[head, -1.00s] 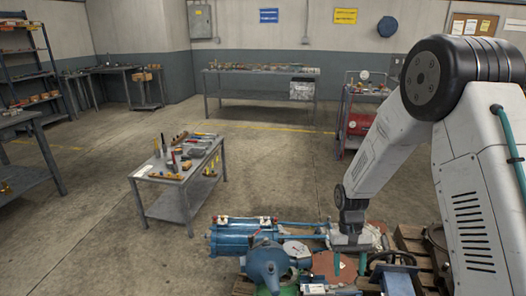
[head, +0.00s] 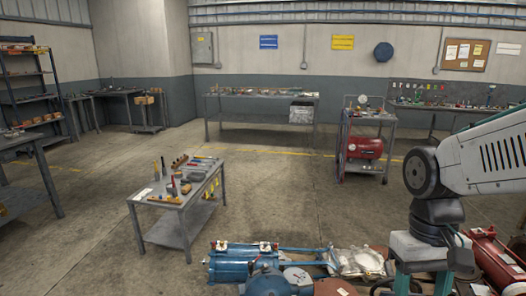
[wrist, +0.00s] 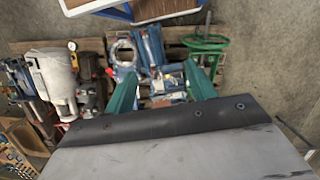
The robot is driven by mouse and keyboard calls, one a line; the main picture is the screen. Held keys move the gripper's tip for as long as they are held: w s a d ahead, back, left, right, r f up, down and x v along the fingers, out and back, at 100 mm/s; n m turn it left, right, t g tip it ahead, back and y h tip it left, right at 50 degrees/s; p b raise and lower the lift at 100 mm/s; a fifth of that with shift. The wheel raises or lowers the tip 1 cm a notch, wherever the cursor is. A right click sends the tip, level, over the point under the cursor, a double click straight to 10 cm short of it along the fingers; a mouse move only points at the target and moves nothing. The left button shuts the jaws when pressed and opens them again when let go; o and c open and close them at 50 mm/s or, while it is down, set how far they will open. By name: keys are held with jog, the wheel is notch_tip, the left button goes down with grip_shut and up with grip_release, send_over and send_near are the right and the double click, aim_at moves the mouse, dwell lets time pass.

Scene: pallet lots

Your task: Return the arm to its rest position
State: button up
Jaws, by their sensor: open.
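My gripper (head: 425,280) hangs at the lower right of the head view, below my folded arm. Its teal fingers point down over the right part of the pallet lot. In the wrist view my gripper (wrist: 160,72) shows two green fingers spread apart, with nothing held between them. Beneath them lie blue parts (wrist: 150,45) on a wooden pallet. The lower ends of the fingers are cut off in the head view.
Blue cylinder (head: 240,264), silver wrapped part (head: 356,262) and red cylinder (head: 495,262) lie at the front. A tool table (head: 150,202) stands left; a cart (head: 350,125) with a red compressor (head: 365,147) stands behind. Floor between is clear. A green handwheel (wrist: 205,41) lies below.

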jog(key=s+r+t, duration=0.3)
jog(key=s+r, duration=0.2)
jog(key=s, duration=0.1)
jog(key=shift+s+d+r+t, duration=0.15)
jog(key=shift+s+r+t, duration=0.1)
jog(key=shift+r+t, duration=0.15)
jog(key=shift+f, duration=0.1)
dwell(1.1)
